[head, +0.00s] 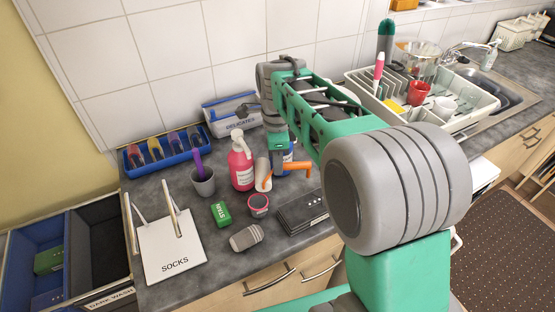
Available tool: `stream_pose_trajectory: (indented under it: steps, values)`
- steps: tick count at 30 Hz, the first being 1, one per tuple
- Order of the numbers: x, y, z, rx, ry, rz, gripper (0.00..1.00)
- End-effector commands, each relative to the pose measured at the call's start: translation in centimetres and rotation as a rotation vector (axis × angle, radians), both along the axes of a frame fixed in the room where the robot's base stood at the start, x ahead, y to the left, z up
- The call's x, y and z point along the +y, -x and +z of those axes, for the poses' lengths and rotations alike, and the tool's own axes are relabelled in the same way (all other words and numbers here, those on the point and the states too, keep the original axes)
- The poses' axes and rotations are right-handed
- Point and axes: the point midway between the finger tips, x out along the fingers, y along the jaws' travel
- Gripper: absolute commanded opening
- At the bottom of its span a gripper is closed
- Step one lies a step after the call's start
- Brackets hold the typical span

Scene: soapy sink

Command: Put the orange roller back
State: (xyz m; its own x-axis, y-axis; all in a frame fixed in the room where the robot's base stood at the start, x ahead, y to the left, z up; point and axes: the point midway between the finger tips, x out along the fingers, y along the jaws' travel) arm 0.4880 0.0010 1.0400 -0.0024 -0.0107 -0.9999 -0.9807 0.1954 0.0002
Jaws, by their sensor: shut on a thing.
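The orange roller (298,168) has a bent orange handle and a pale roll, and shows just below my gripper, above or at the grey counter. My gripper (279,165) points down at the end of the green arm and is shut on the orange roller. Its fingertips are small and partly hidden, so the exact grip is hard to see. A blue tray (139,169) with several slots stands at the back left against the wall. Coloured items stand in its slots.
A pink pump bottle (241,167) stands close left of my gripper. A grey cup (203,183), red-grey tub (258,205), green block (221,213), grey brush (246,238), dark case (302,212) and SOCKS bag (170,245) crowd the counter. A dish rack (470,112) stands right.

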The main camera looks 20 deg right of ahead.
Motion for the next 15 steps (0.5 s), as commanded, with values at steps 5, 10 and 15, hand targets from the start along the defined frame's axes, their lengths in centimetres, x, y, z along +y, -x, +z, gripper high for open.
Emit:
stream_pose_trajectory:
  steps: [5, 10, 15]
  values:
    - [-0.01, 0.00, -0.04, -0.001, 0.000, 0.000, 0.00]
    - [-0.01, 0.01, -0.63, 0.000, 0.000, 0.000, 0.00]
    - [-0.02, 0.01, -0.77, 0.000, 0.000, 0.000, 0.25]
